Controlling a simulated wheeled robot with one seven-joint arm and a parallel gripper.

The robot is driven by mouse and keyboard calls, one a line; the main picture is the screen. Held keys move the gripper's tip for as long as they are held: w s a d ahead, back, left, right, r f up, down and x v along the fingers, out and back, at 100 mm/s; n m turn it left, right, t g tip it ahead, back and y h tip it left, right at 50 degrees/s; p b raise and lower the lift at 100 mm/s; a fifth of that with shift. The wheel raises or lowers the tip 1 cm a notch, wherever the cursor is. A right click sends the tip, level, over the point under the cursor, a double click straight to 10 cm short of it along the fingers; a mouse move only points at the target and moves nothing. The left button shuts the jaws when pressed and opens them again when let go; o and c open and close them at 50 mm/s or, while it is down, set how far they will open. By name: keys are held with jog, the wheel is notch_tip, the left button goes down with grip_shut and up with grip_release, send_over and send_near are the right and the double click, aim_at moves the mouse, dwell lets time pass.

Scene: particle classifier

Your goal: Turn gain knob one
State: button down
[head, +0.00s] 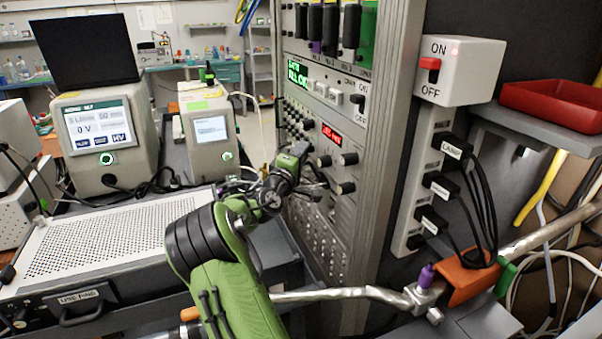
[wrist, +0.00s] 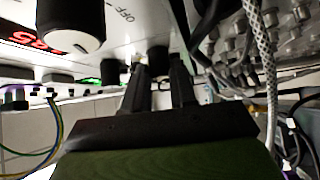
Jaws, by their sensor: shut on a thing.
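The tall rack panel (head: 345,215) stands in front of me in the head view, with a red display (head: 332,137) and several black knobs. One black knob (head: 348,159) sits right of the display's underside, and another (head: 345,188) sits below it. My gripper (head: 318,182) is at the panel, left of the lower knob. In the wrist view my gripper (wrist: 158,68) has its two dark fingers around a small dark knob (wrist: 158,55), mostly hidden between them. No label shows which is gain knob one.
Cables (wrist: 267,75) hang close to the right of my fingers in the wrist view. A metal rack post (head: 385,130) and a power strip with plugs (head: 430,185) stand to the right. A perforated box (head: 110,235) lies at the left.

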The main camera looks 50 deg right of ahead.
jog(key=shift+f+m+h+b, duration=0.4)
jog(key=shift+m+b, duration=0.1)
jog(key=shift+b, duration=0.4)
jog(key=shift+r, duration=0.15)
jog(key=c, duration=0.9)
grip_release()
jog(key=shift+r, duration=0.1)
jog(key=v, duration=1.5)
jog(key=shift+a+f, duration=0.25)
jog(key=shift+a, duration=0.1)
